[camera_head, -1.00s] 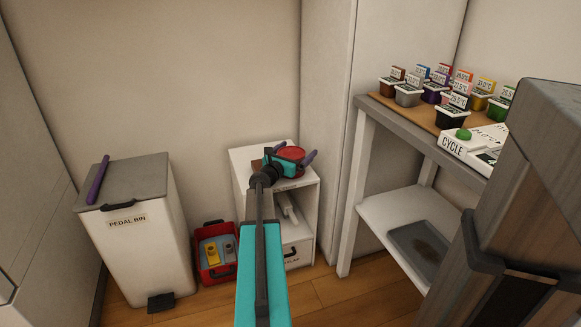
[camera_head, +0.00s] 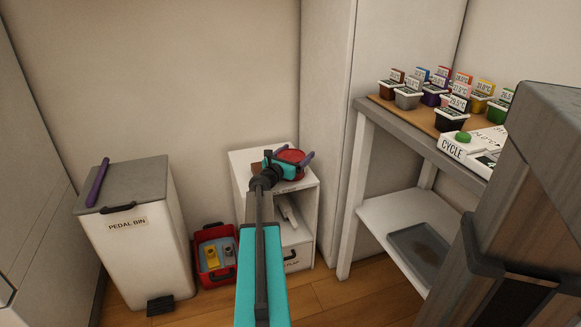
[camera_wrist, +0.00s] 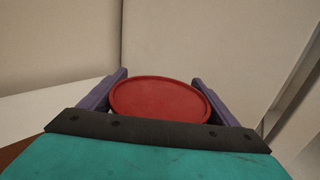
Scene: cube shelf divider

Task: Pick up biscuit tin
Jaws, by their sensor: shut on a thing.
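The biscuit tin (camera_head: 292,157) is round and red, on or just above the top of the white cube shelf (camera_head: 246,162); I cannot tell whether it touches the top. In the wrist view the tin's red lid (camera_wrist: 160,98) fills the space between the two purple fingers. My gripper (camera_head: 290,160) is shut on the tin, with one finger on each side. The tin's lower part is hidden by my wrist.
A pedal bin (camera_head: 135,240) with a purple stick (camera_head: 97,182) on its lid stands at the left. A red crate (camera_head: 205,281) is on the floor beside the shelf. A table (camera_head: 365,185) with several small tubs stands at the right.

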